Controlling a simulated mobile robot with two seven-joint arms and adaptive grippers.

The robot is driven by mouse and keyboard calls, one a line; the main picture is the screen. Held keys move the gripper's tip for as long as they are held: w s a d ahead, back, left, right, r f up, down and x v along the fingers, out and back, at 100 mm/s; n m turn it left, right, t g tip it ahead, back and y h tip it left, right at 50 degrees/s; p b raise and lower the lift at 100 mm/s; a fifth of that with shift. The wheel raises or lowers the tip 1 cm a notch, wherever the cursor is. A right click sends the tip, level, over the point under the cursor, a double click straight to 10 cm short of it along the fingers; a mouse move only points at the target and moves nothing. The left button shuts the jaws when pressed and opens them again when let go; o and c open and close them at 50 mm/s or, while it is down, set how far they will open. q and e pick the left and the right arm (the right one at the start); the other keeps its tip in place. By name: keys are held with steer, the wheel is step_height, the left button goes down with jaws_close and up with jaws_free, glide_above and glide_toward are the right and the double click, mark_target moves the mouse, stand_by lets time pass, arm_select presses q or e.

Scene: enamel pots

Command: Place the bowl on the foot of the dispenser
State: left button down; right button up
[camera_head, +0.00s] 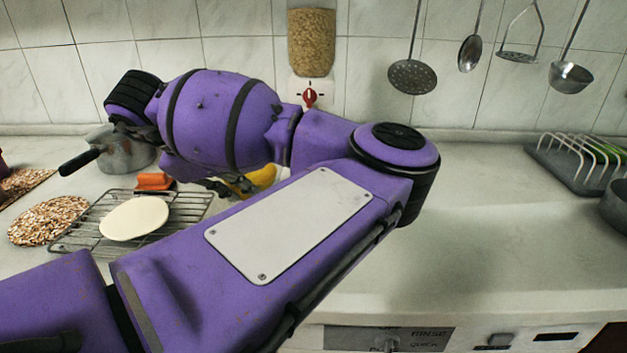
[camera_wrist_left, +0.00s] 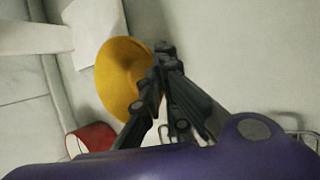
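The yellow bowl (camera_head: 263,178) shows behind my left arm in the head view, mostly hidden. In the left wrist view the bowl (camera_wrist_left: 118,76) is tilted, its rim at the fingertips. My left gripper (camera_head: 222,187) is at the bowl's left side; in the wrist view its fingers (camera_wrist_left: 157,72) are close together on the bowl's rim. The dispenser (camera_head: 311,42) is on the tiled wall, a clear container of grain above a red knob (camera_head: 310,96). Its foot is hidden by my arm in the head view; a white block in the wrist view (camera_wrist_left: 95,28) may be it. My right gripper is out of view.
A wire rack (camera_head: 190,207) with a pale disc (camera_head: 135,218), an orange block (camera_head: 154,181), a grey pot (camera_head: 124,155) and a speckled mat (camera_head: 48,221) are at left. A dish rack (camera_head: 575,168) stands at right. The counter between is clear. Utensils hang above.

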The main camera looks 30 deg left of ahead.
arm_select(q)
steer(key=w+d, duration=0.1)
steer(key=w, duration=0.3)
steer(key=w+b, duration=0.1)
steer(key=w, duration=0.3)
steer(key=w+d+b, duration=0.1)
steer(key=w, duration=0.3)
steer(key=shift+w+d, duration=0.3)
steer(key=shift+w, duration=0.05)
steer(key=w, duration=0.2)
steer(key=w+d, duration=0.1)
steer(key=w, duration=0.2)
steer(key=shift+b, duration=0.35)
steer(key=shift+s+f, duration=0.1)
steer(key=shift+f, duration=0.25)
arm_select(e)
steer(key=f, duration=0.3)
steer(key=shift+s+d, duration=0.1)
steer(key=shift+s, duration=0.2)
arm_select(q)
steer(key=shift+s, duration=0.1)
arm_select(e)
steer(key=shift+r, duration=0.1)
arm_select(q)
steer(key=c, duration=2)
jaws_free()
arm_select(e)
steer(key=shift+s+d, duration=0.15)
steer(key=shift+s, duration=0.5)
